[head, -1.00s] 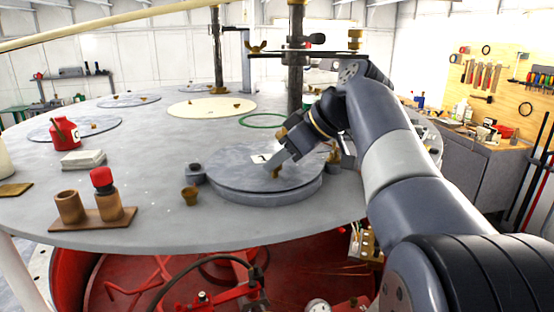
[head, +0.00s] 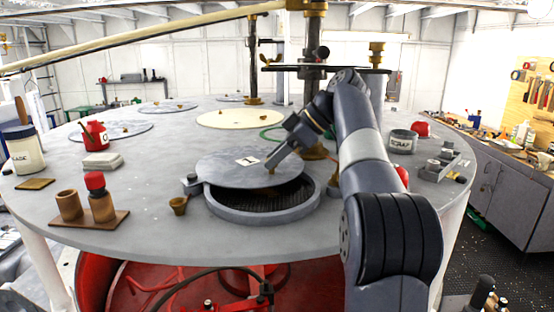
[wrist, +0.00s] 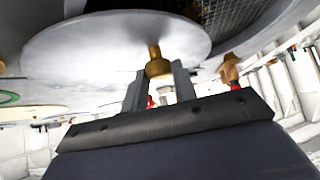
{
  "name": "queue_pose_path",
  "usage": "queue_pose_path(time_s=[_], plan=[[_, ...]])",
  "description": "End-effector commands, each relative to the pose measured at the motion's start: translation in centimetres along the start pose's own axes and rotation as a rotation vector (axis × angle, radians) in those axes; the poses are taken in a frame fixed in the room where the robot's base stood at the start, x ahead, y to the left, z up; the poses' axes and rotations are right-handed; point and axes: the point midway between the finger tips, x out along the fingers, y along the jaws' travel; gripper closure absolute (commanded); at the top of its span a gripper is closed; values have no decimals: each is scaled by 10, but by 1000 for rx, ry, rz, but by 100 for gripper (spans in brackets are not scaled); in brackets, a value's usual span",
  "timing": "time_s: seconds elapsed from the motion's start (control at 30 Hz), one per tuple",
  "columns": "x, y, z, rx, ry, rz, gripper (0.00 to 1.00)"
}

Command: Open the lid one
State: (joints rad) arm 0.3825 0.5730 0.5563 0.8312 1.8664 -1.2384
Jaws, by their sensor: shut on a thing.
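Lid one (head: 225,172) is a grey round plate with a white label bearing a dark mark. It is swung partly off its round rim (head: 262,214), to the left and back, and a dark opening (head: 285,195) with a mesh or grating shows at the front right. A pivot block (head: 190,184) stands at the left of the rim. My gripper (head: 271,167) is shut on the lid's brass knob, which shows between the fingers in the wrist view (wrist: 157,65). The lid (wrist: 115,42) also shows there, beside the grating (wrist: 205,12).
A brass cup (head: 178,205) stands left of the rim, near a wooden stand (head: 90,220) with brown pots. A scrap tin (head: 403,141) and a tool tray (head: 440,165) are at the right. A post (head: 313,60) rises behind the lid.

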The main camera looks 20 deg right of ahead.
Motion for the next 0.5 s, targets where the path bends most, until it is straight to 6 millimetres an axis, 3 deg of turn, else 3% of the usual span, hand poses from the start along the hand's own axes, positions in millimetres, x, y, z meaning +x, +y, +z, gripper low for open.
queue_pose_path(time_s=[0.5], plan=[[4, 16, -4, -64, 0, -64, 100]])
